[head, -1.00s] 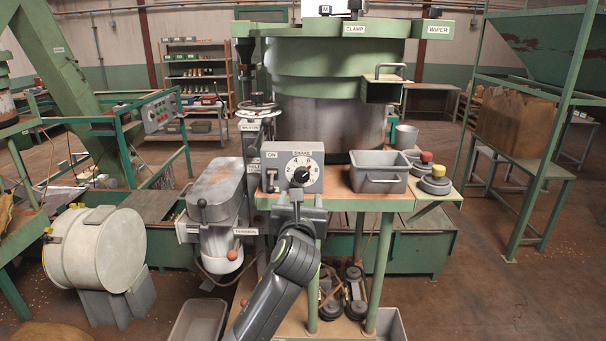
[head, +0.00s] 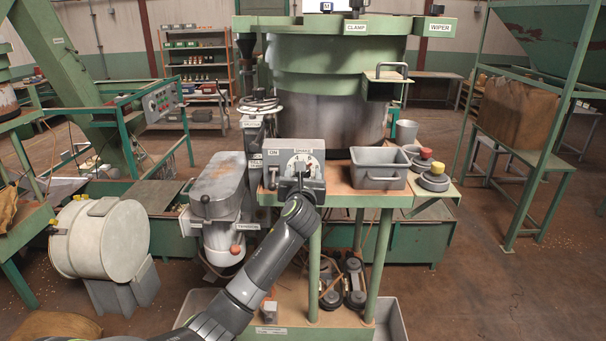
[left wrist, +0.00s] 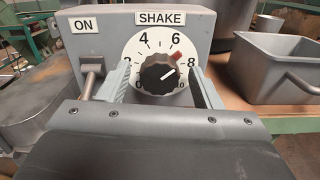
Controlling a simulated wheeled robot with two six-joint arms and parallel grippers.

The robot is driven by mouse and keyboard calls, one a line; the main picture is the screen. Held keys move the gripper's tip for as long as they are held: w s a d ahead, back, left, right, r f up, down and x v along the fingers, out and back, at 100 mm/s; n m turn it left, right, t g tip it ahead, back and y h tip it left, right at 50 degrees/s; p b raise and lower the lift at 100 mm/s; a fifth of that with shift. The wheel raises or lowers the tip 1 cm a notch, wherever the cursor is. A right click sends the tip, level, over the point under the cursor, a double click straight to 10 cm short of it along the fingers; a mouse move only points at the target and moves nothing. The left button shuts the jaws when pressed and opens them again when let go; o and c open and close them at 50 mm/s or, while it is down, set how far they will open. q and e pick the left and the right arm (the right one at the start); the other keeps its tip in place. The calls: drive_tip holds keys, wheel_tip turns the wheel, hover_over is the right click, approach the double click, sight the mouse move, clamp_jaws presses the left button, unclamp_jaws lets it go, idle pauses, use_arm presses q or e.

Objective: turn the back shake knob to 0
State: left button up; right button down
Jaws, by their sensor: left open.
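The shake knob (left wrist: 157,74) is a black ribbed knob on a white dial (left wrist: 143,43) numbered around its edge. Its white pointer line aims right and slightly up, close to the 8. A red mark (left wrist: 177,57) sits on the dial between 6 and 8. The dial is on the front of a grey box (head: 282,150) labelled SHAKE. My left gripper (left wrist: 162,82) is open, one finger on each side of the knob, with gaps showing between fingers and knob. In the head view my left gripper (head: 298,187) hides the knob's lower part. My right gripper is out of view.
An ON switch (left wrist: 91,67) is just left of my left finger. A grey motor housing (head: 217,185) is at left.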

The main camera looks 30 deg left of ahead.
use_arm(q)
drive_tip(key=shift+c, duration=0.2)
drive_tip(key=c, duration=1)
drive_tip(key=shift+o, duration=0.2)
drive_tip(key=shift+n, duration=0.3)
